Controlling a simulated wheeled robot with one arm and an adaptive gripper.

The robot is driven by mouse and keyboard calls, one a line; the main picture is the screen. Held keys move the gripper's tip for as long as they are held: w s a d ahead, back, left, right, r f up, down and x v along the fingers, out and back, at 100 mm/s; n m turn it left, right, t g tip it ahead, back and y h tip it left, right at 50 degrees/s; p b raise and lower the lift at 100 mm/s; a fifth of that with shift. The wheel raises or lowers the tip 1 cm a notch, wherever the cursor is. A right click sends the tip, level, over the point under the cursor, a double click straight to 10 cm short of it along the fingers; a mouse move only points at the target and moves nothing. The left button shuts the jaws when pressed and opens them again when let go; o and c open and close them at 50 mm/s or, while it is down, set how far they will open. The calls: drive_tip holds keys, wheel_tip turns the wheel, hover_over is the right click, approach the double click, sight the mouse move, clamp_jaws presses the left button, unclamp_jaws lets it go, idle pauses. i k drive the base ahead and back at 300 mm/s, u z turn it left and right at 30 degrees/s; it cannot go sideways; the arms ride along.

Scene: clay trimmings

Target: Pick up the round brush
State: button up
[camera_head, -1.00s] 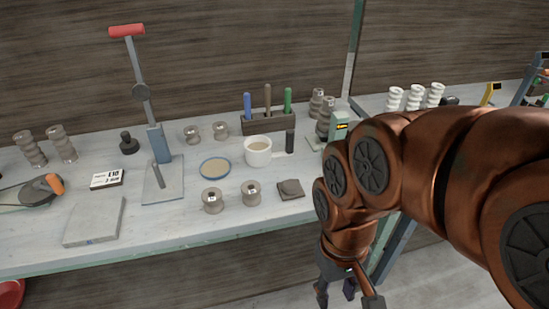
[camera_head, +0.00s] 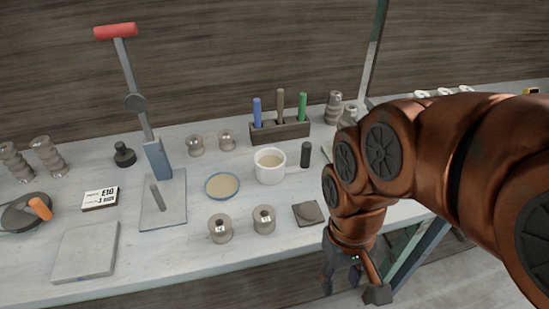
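No thing shows clear bristles. A small black piece with a round base and a knob (camera_head: 124,154) stands on the bench left of the lever press and may be the round brush; I cannot tell for sure. Tools with blue (camera_head: 257,112), brown (camera_head: 280,106) and green (camera_head: 302,107) handles stand in a wooden rack (camera_head: 280,132), their lower ends hidden. My gripper (camera_head: 342,278) hangs in front of the bench's front edge at the lower right, below the top. Its dark fingers look apart, with nothing visible between them. It touches none of these things.
A lever press (camera_head: 152,150) with a red handle stands tall at the left centre. A white cup (camera_head: 270,167), a blue-rimmed dish (camera_head: 222,186), several spools (camera_head: 220,229) and a grey slab (camera_head: 86,251) occupy the bench. Its front strip between slab and spools is clear.

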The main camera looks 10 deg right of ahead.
sight(256, 101)
drive_tip(key=u, duration=0.05)
drive_tip(key=k, duration=0.3)
drive_tip(key=z, duration=0.65)
drive_tip(key=i, duration=0.45)
drive_tip(key=u, duration=1.45)
drive_tip(key=i, duration=0.5)
drive_tip(key=u, duration=0.05)
